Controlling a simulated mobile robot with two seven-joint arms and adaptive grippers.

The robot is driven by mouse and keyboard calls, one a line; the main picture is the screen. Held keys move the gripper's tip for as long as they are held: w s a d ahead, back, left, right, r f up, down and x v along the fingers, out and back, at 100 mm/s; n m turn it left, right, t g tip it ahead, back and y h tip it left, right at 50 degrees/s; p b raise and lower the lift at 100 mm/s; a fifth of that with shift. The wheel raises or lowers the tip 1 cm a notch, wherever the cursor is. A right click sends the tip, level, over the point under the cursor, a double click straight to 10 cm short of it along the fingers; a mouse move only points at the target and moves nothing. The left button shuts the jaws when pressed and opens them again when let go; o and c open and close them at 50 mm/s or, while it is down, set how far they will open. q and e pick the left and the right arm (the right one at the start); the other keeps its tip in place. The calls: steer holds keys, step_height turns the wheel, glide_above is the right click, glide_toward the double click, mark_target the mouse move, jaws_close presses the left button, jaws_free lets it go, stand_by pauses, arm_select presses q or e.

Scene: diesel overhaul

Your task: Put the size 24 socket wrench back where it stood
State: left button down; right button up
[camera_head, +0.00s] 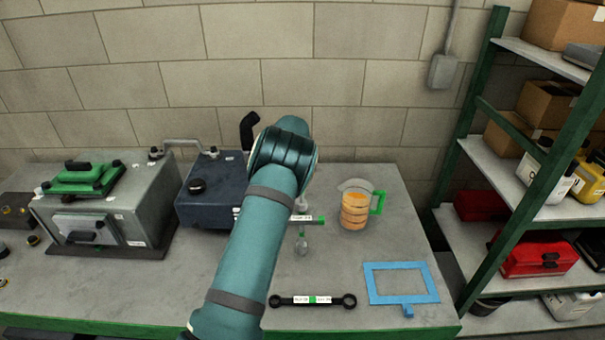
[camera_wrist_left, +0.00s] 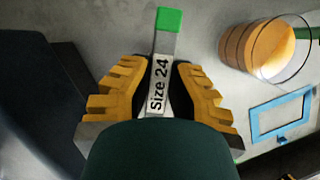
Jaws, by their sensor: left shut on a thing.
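The size 24 socket wrench (camera_wrist_left: 157,88) is a grey bar with a white "Size 24" label and a green end. In the left wrist view it lies between the orange fingers of my left gripper (camera_wrist_left: 157,78), which is shut on it. In the head view, part of the wrench's labelled bar (camera_head: 307,219) shows just right of my arm, with a shaft and rounded lower end (camera_head: 302,246) below it. My arm hides the gripper and the rest of the wrench there. I cannot tell whether the lower end touches the table. My right gripper is not in view.
A clear jug (camera_head: 355,212) with orange contents and a green handle stands right of the wrench. A black double-ended wrench (camera_head: 288,301) and a blue frame (camera_head: 371,284) lie in front. A dark box (camera_head: 203,212) stands left of my arm. Green-framed shelves (camera_head: 512,210) stand at right.

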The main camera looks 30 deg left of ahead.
arm_select(q)
steer(key=shift+f+b, duration=0.35)
steer(key=shift+f, duration=0.7)
steer(key=shift+c, duration=1.7)
jaws_free()
steer(key=shift+r, duration=0.1)
step_height(320, 180, up, 3)
steer(key=shift+f+p, duration=0.2)
steer(key=shift+p, duration=1.05)
step_height(320, 180, up, 2)
steer(key=shift+r+p, duration=0.1)
steer(key=shift+p, duration=0.25)
steer(key=shift+r, duration=2.05)
